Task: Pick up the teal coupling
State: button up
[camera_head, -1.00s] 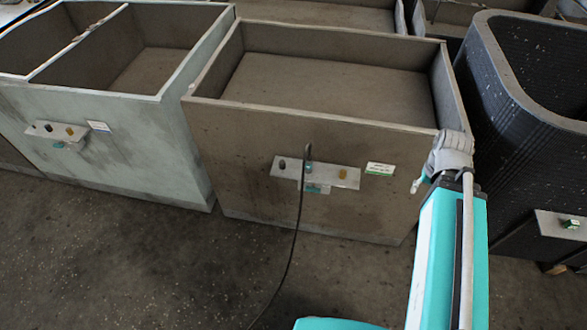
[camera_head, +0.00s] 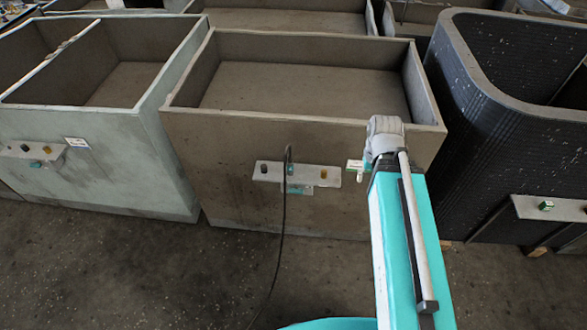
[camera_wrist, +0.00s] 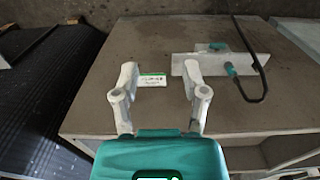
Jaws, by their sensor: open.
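The teal coupling (camera_head: 289,169) stands on a small grey shelf (camera_head: 308,175) on the front of the brown bin, between a dark coupling (camera_head: 263,168) and an amber one (camera_head: 323,174). A black hose runs at it; I cannot tell how it is joined. In the wrist view the teal coupling (camera_wrist: 230,69) is right of my gripper (camera_wrist: 160,74), beside the hose. My gripper is open and empty, its two pale fingers spread before a white-green label (camera_wrist: 152,80). In the head view my arm mostly hides the fingers.
The black hose (camera_head: 284,215) hangs from the shelf to the floor. The brown bin (camera_head: 300,128) is open-topped. A pale green bin (camera_head: 100,160) stands left and a black ribbed container (camera_head: 490,130) right, each with its own shelf. Dark floor (camera_head: 130,270) in front is free.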

jog(key=o, duration=0.3)
jog(key=shift+f, duration=0.15)
jog(key=shift+o, duration=0.2)
jog(key=w+a+f+n+t+h+b, duration=0.2)
jog(key=w+a+f+n+h+b, duration=0.35)
jog(key=f+b, duration=0.6)
jog(key=w+a+f+n+t+h+b, duration=0.25)
jog(key=w+a+f+n+b, duration=0.55)
jog(key=b, duration=0.6)
jog(key=w+a+f+n+t+h+b, duration=0.1)
jog(key=a+f+n+t+h+b, duration=0.1)
jog(key=a+n+b, duration=0.4)
jog(key=w+a+f+n+t+h+b, duration=0.2)
jog(key=a+f+n+t+b, duration=0.3)
jog(key=a+b, duration=0.9)
jog(key=shift+a+f+n+t+h, duration=0.25)
jog(key=shift+a+n+t+h, duration=0.3)
jog(key=shift+a+n, duration=0.55)
jog(key=shift+w+d, duration=0.1)
jog(key=shift+d, duration=0.05)
